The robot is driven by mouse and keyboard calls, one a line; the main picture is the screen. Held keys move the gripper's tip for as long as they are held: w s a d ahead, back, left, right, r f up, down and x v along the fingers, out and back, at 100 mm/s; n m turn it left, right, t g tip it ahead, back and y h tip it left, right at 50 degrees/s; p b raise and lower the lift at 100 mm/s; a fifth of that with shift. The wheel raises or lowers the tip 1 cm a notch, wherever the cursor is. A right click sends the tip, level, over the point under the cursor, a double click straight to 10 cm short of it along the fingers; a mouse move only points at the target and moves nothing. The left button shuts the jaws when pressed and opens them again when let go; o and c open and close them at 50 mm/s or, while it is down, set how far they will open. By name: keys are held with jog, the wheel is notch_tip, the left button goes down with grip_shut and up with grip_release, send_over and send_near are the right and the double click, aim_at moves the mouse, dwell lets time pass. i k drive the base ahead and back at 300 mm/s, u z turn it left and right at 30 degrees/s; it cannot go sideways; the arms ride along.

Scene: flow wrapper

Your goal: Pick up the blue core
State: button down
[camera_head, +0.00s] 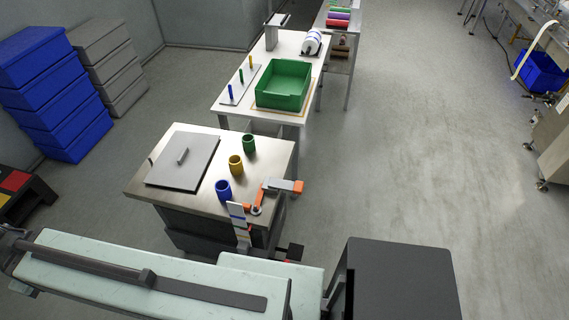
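A blue hollow cylinder (223,190), which looks like the blue core, stands upright near the front edge of a steel-topped cabinet (176,206). A yellow one (236,165) and a green one (249,143) stand behind it in a slanting row. An orange and grey jointed piece (280,186), which appears to be part of my arm, is just right of the blue cylinder and apart from it. The fingertips are too small to make out, so I cannot tell whether my gripper is open or shut. Nothing covers the top of the blue cylinder.
A grey plate with a handle (183,160) lies left of the cylinders. A white table (222,103) behind holds a green bin (283,84) and thin coloured pegs. A striped white strip (238,213) stands before the cabinet. Pale machine covers (150,280) fill the front.

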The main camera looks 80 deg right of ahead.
aim_at(222, 187)
jog(key=z, duration=2.2)
jog(key=k, duration=0.85)
jog(key=u, duration=0.05)
